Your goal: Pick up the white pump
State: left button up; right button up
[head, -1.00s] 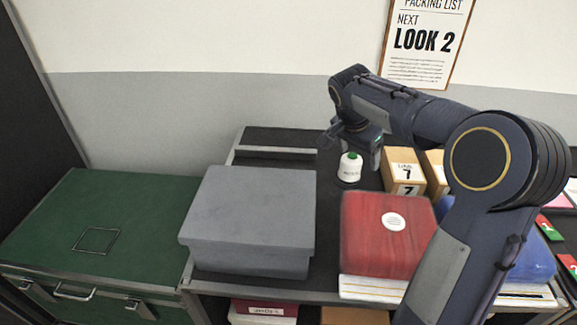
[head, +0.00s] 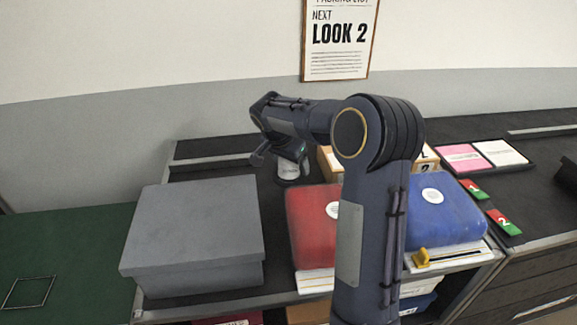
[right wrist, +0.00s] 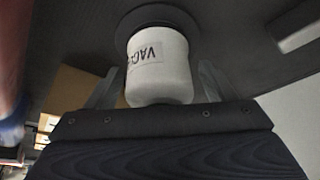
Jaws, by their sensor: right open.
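The white pump (head: 289,172) stands at the back of the dark table in the head view, with its upper part hidden by my right gripper (head: 284,158). In the right wrist view the white pump (right wrist: 160,62) is a rounded white cylinder with a label reading "VAC", beside a dark round disc at its far end. The fingers of my right gripper (right wrist: 158,88) lie on either side of it, open, with a gap showing at least on the right. Contact on the left side cannot be told. My left gripper is not in view.
A large grey box (head: 195,235) stands left of the pump. A red case (head: 310,215) and a blue case (head: 440,210) lie in front and to the right. Wooden boxes (head: 328,160) stand right of the pump, partly behind my arm. Pink and white cards (head: 465,157) lie farther right.

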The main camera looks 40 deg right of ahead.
jog(key=c, duration=1.3)
jog(key=shift+r, duration=0.1)
